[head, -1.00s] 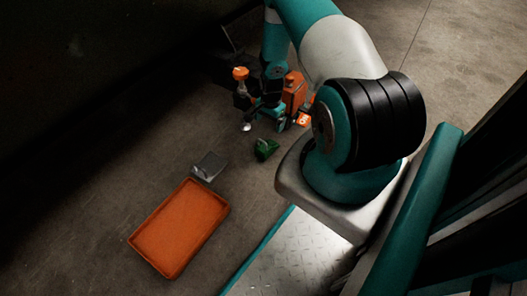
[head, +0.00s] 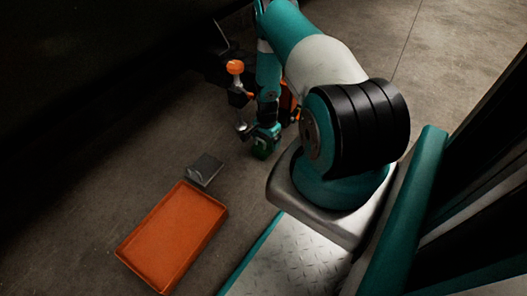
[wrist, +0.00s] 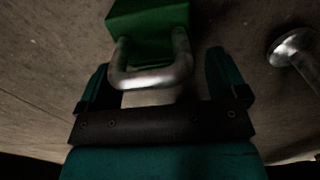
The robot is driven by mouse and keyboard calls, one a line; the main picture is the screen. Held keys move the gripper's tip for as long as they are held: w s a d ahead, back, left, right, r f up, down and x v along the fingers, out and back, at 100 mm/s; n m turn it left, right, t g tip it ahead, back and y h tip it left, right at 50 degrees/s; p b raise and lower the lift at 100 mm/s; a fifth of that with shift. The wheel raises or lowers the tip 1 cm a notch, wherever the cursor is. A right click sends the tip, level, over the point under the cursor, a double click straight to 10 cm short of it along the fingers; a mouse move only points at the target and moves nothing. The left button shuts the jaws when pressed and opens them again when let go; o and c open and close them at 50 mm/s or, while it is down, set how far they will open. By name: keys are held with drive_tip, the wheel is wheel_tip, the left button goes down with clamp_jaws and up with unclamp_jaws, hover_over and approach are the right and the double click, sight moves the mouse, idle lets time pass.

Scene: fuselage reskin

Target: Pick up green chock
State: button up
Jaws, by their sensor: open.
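The green chock (wrist: 150,22) lies on the floor at the top of the wrist view, with its metal loop handle (wrist: 150,78) facing my gripper. My gripper (wrist: 160,75) is open, with one finger on each side of the handle and nothing clamped. In the head view the chock (head: 262,152) is just below my gripper (head: 265,133), which partly covers it. I cannot tell whether the fingers touch the handle.
A grey wedge-shaped block (head: 205,169) and an orange tray (head: 174,237), which looks empty, lie on the floor to the lower left. An orange-topped stand (head: 236,68) is close beside my arm. A round metal foot (wrist: 290,45) is at the right of the wrist view.

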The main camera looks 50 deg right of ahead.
wheel_tip(320, 180, down, 4)
drive_tip(key=shift+b, duration=1.25)
drive_tip(key=shift+r, duration=0.1)
drive_tip(key=c, duration=1.2)
drive_tip(key=shift+r, duration=0.1)
